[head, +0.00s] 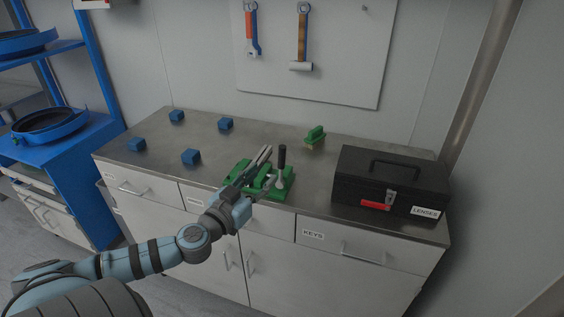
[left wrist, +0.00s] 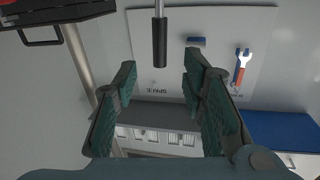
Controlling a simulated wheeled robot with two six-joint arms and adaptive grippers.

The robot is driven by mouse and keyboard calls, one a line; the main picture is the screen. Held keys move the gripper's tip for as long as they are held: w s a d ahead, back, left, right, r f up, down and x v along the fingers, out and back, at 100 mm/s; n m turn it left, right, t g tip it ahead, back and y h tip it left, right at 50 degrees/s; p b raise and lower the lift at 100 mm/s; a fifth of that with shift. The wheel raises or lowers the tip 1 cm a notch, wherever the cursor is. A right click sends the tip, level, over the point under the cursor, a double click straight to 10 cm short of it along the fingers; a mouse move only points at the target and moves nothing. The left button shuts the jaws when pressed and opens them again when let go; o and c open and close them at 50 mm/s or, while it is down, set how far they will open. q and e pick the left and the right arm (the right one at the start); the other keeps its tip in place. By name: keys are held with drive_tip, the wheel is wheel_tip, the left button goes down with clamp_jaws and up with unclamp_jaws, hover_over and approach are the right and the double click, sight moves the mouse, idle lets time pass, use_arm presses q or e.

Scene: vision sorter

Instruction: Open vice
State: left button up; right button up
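A green vice (head: 288,179) sits at the front edge of the grey worktop, partly hidden behind my left gripper (head: 264,154). Its lever stands upright with a black handle (head: 282,157). My left gripper reaches over the vice from the front left, with its fingertips close to the left of the handle. In the left wrist view my left gripper (left wrist: 160,68) is open, its two fingers wide apart. The black handle (left wrist: 160,43) shows beyond the gap between the fingertips, and nothing is held. My right gripper is in neither view.
A black toolbox (head: 388,184) labelled LENSES stands right of the vice. A green brush-like object (head: 315,135) lies behind it. Several blue cubes (head: 191,157) are spread over the worktop (head: 160,145) at left. Tools hang on a wall board (head: 340,50). A blue shelf (head: 70,155) stands far left.

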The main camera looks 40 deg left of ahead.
sight(280, 158)
use_arm(q)
drive_tip(key=w+p, duration=0.1)
drive_tip(key=w, duration=0.2)
drive_tip(key=w+a+p, duration=0.1)
drive_tip(key=w, duration=0.2)
drive_tip(key=w+p, duration=0.1)
drive_tip(key=w, duration=0.3)
drive_tip(key=shift+w+a+r+p, duration=0.1)
drive_tip(key=shift+a+r+p, duration=0.1)
drive_tip(key=shift+p, duration=0.2)
drive_tip(key=shift+w+f, duration=0.15)
drive_tip(key=shift+w, duration=0.25)
drive_tip(key=shift+f, duration=0.1)
drive_tip(key=shift+a, duration=0.1)
